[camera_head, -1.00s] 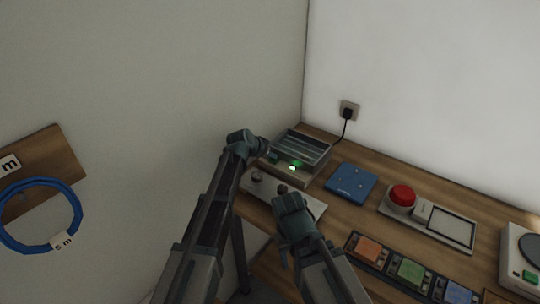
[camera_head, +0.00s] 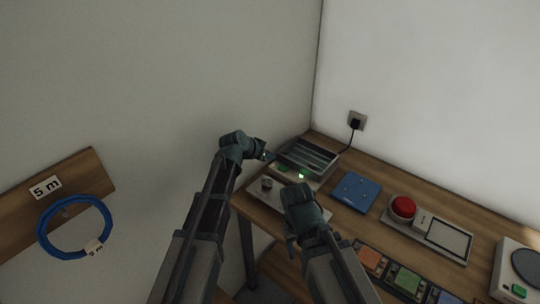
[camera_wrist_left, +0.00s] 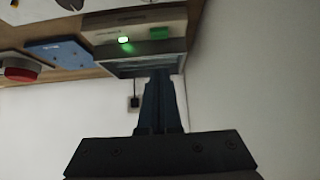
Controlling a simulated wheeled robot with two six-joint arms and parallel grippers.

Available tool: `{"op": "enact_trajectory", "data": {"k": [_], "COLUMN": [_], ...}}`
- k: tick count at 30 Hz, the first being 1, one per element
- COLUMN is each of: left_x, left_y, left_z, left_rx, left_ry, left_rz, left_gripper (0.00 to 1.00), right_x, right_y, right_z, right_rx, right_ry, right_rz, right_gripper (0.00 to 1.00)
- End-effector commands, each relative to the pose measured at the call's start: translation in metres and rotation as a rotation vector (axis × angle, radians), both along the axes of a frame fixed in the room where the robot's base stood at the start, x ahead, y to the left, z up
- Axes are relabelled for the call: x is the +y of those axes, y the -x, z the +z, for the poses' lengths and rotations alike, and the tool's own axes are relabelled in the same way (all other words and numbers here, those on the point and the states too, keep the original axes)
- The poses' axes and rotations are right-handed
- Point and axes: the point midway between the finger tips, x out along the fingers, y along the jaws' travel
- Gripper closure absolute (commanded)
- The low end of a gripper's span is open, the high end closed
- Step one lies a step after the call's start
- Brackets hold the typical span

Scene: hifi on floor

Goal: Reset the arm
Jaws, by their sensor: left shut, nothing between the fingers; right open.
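My left gripper (camera_head: 266,155) is shut and empty in the head view. It is at the left side of the grey slotted device (camera_head: 309,155), which has a lit green light (camera_head: 301,176). In the left wrist view the closed fingers (camera_wrist_left: 160,103) point at the device (camera_wrist_left: 148,50), upside down there; I cannot tell whether they touch it. My right gripper (camera_head: 291,236) is lower, in front of the light plate with a small knob (camera_head: 267,183). Its fingers are mostly hidden behind its own wrist, and it is open.
A blue panel (camera_head: 355,191), a red button (camera_head: 403,207) and a row of coloured blocks (camera_head: 407,280) lie on the wooden table to the right. A wall outlet (camera_head: 357,120) has a cable running down. A blue cable ring (camera_head: 45,240) hangs on a board at the left.

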Motion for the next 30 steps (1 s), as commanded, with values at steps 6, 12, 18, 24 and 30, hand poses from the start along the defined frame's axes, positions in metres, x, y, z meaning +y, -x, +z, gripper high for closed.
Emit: {"op": "enact_trajectory", "data": {"k": [6,12,18,24,30], "left_x": [0.0,0.0,-0.013,-0.027,-0.007], "left_y": [0.0,0.0,0.037,0.159,0.267], "left_z": [0.0,0.0,-0.012,-0.048,-0.065], "left_rx": [0.0,0.0,0.084,0.376,0.61], "left_ry": [0.0,0.0,-0.023,-0.154,-0.34], "left_rz": [0.0,0.0,-0.009,0.03,0.172], "left_gripper": [1.0,1.0,1.0,1.0,1.0], "right_x": [0.0,0.0,0.0,0.0,0.0], "right_y": [0.0,0.0,0.0,0.0,0.0], "right_z": [0.0,0.0,0.0,0.0,0.0], "right_rx": [0.0,0.0,0.0,0.0,0.0], "right_ry": [0.0,0.0,0.0,0.0,0.0], "right_rz": [0.0,0.0,0.0,0.0,0.0], "right_gripper": [0.5,0.5,0.5,0.5,0.5]}}
